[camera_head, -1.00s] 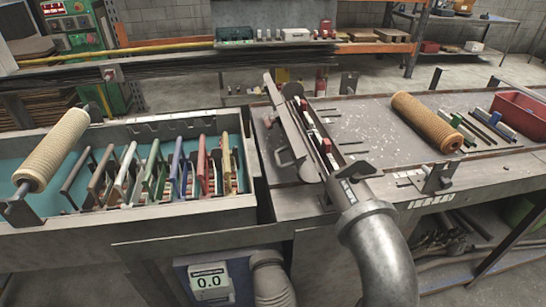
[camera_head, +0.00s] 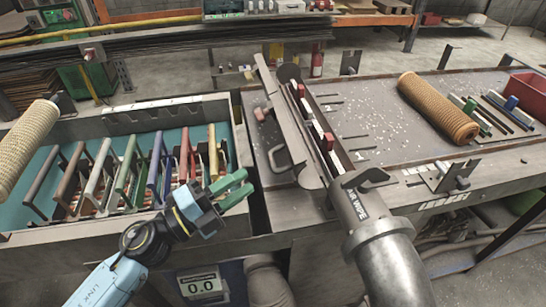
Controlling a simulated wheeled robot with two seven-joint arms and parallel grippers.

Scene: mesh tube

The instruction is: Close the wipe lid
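The wipe lid (camera_head: 292,130) is a long grey metal plate standing raised along the left side of the wipe channel. A dark C-shaped handle (camera_head: 279,160) sits on its left side. The channel beside it shows red and white blocks (camera_head: 328,142) inside, so the lid is open. A thick grey pipe marked AIR WIPE (camera_head: 362,212) joins the channel's near end. My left gripper (camera_head: 240,188), with green fingers, is in front of the rack at lower left of the handle, apart from it. Its fingers look open and empty. My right gripper is not in view.
A rack (camera_head: 200,108) with several coloured frames lies left, with a mesh tube (camera_head: 24,148) at its left end. Another mesh tube (camera_head: 438,107) and a red bin (camera_head: 527,97) lie right. A bracket (camera_head: 450,178) stands on the front edge.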

